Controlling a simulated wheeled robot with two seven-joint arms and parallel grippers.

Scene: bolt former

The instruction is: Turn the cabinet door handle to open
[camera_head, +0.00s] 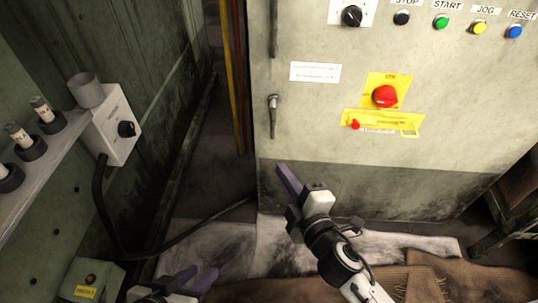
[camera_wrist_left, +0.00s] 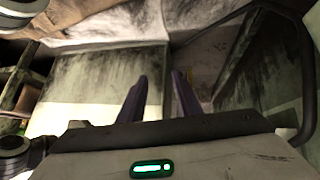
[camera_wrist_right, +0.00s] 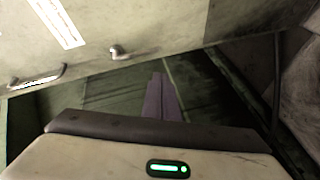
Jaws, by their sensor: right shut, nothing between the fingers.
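The pale grey cabinet (camera_head: 320,135) stands upright in front of me, its door closed as far as I can see. A small dark turn handle (camera_head: 273,116) hangs vertically near its left edge; it also shows in the right wrist view (camera_wrist_right: 118,52). A longer bar handle (camera_head: 274,28) is above it, also in the right wrist view (camera_wrist_right: 38,78). My right gripper (camera_head: 280,168) is shut and empty, below the turn handle and apart from it; its purple fingers lie together in its wrist view (camera_wrist_right: 158,76). My left gripper (camera_head: 201,271) is low at the bottom, its fingers apart and empty (camera_wrist_left: 162,76).
A red emergency button (camera_head: 385,96) and a row of coloured buttons (camera_head: 441,22) are on the cabinet front. At left are a shelf (camera_head: 45,165) and a switch box (camera_head: 115,125) with a cable. A brown cloth (camera_head: 440,278) lies at the bottom right.

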